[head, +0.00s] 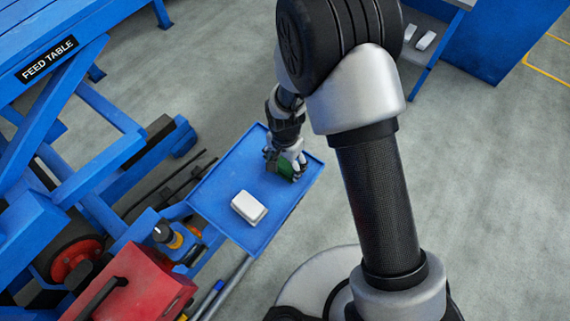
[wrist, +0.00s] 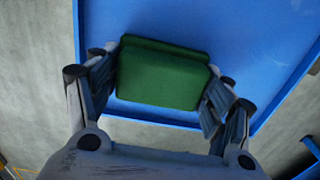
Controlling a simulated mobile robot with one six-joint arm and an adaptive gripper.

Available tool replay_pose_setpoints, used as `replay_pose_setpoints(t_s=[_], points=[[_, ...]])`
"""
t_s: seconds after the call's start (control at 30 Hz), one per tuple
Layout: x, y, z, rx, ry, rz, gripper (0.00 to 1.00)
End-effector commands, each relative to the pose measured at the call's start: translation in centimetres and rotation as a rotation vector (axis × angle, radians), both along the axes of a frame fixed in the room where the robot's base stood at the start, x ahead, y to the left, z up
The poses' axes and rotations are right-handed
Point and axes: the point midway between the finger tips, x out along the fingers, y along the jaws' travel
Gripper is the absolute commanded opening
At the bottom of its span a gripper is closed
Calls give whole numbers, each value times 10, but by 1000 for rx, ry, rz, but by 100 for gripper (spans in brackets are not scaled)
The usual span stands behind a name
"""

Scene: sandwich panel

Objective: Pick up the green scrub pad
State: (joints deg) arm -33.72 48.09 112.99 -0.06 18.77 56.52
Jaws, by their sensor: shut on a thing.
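The green scrub pad (wrist: 162,78) is a thick green block between the two fingers of my gripper (wrist: 160,88) in the wrist view. The fingers press on its left and right sides. In the head view, my gripper (head: 285,165) is over the upper right part of a blue tray (head: 215,180), and a bit of the green pad (head: 286,170) shows below the fingers. The blue tray surface (wrist: 270,40) lies beneath the pad in the wrist view. I cannot tell whether the pad touches the tray.
A white block (head: 249,207) lies on the tray, left of and below my gripper in the head view. A red toolbox (head: 140,285) and a yellow-and-black item (head: 168,236) are beside the tray at lower left. The blue feed table (head: 60,60) stands at left. Grey floor lies open at right.

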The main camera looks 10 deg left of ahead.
Motion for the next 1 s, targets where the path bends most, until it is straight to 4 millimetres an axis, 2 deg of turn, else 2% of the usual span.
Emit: replay_pose_setpoints(t_s=[0.23,0.43,0.5,0.57,0.77,1.0], points=[[-2,-1,-5,-3,4,1,49],[-3,-1,-2,-3,6,1,48],[-3,-1,3,-3,4,1,37],[-2,-1,10,-2,3,1,37],[-1,0,52,0,0,0,37],[0,0,125,2,-3,0,37]])
